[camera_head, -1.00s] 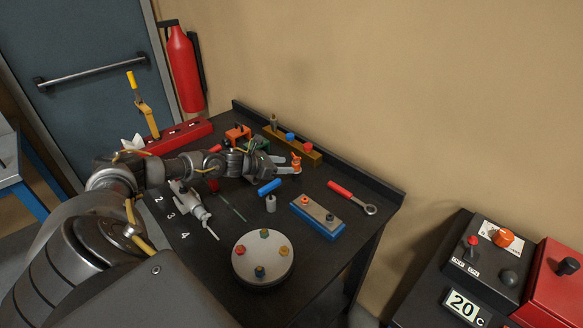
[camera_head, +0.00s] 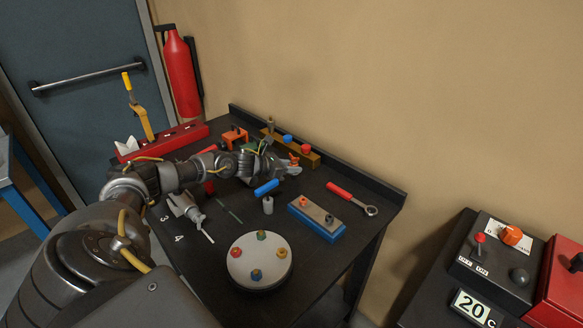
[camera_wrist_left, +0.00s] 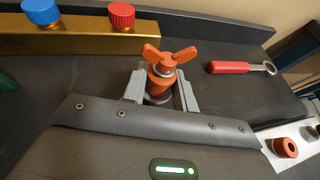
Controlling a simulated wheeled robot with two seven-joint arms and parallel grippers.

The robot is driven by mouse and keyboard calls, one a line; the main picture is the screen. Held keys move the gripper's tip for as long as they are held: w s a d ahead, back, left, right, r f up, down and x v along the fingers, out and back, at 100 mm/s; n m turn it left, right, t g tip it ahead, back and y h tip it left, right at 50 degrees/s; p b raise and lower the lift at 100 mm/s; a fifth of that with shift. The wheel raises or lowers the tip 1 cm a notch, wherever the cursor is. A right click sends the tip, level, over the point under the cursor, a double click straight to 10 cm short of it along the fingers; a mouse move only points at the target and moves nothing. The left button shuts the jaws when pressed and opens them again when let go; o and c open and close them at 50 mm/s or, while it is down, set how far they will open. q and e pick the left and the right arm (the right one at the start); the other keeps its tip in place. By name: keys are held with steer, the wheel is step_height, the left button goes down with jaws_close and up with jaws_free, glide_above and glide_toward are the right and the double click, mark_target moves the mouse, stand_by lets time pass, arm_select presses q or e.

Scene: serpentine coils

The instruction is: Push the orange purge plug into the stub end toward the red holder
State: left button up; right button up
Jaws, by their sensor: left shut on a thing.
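The orange purge plug (camera_wrist_left: 160,75) has a winged top and stands upright between the fingers of my left gripper (camera_wrist_left: 160,92) in the left wrist view. The gripper is shut on it. In the head view the left gripper (camera_head: 291,168) is near the back of the bench, with the orange plug (camera_head: 294,158) at its tips. The plug's lower end is hidden by the gripper. An orange-red bracket-like holder (camera_head: 235,136) stands farther back, left of the gripper. I cannot make out the stub end.
A brass rail (camera_head: 306,154) with blue and red caps lies behind the gripper. A red-handled wrench (camera_head: 350,197), a blue block (camera_head: 317,221) with fittings and a round plate (camera_head: 259,262) lie to the right and front. A blue cylinder (camera_head: 267,187) is close in front.

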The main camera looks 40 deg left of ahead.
arm_select(q)
steer(key=shift+r+p, duration=1.95)
steer(key=shift+r, duration=1.25)
steer(key=shift+r+p, duration=0.7)
steer(key=shift+r, duration=0.65)
